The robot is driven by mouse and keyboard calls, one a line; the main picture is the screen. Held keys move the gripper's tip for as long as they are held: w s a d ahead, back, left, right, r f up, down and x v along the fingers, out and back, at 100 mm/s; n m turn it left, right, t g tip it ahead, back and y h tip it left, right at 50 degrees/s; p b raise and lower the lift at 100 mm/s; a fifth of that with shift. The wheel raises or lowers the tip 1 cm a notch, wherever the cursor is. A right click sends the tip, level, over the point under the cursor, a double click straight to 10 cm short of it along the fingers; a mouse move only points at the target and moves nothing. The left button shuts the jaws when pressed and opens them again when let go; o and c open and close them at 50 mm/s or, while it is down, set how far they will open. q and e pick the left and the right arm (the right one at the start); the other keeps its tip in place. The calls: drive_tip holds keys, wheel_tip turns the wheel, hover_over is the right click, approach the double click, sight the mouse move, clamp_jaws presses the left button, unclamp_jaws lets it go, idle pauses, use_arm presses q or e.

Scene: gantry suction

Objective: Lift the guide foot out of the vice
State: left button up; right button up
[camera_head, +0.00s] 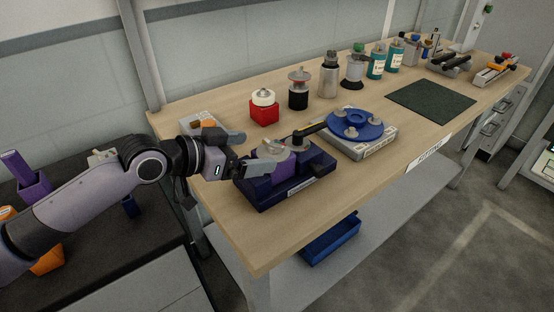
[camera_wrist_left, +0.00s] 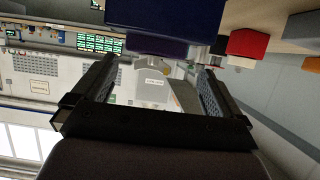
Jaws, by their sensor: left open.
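The vice (camera_head: 262,200) is a dark blue block near the left end of the bench. A purple piece (camera_head: 284,171) sits in it with a pale grey rounded part (camera_head: 271,148) above. This may be the guide foot, but I cannot tell for sure. My left gripper (camera_head: 266,162) reaches in from the left at the vice's left side and partly hides these parts. In the left wrist view its two fingers (camera_wrist_left: 159,68) are spread apart with nothing clearly held between them. A dark blue block (camera_wrist_left: 165,16), seemingly the vice, lies beyond the tips. My right gripper is not in view.
A blue round plate (camera_head: 355,124) on a grey base stands right of the vice. A red block with a white top (camera_head: 264,114) and several cylinders stand behind. A dark green mat (camera_head: 430,101) lies further right. The bench front edge is close to the vice.

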sight(269, 152)
use_arm(q)
drive_tip(key=shift+s+f+p+x, duration=0.15)
drive_tip(key=shift+s+p+x, duration=0.05)
drive_tip(key=shift+x, duration=1.4)
drive_tip(key=shift+s+f+p+x, duration=0.1)
drive_tip(key=shift+s+p+x, duration=0.05)
drive_tip(key=shift+x, duration=1.4)
drive_tip(key=shift+d, duration=0.15)
drive_tip(key=c, duration=1.4)
drive_tip(key=shift+r, duration=0.2)
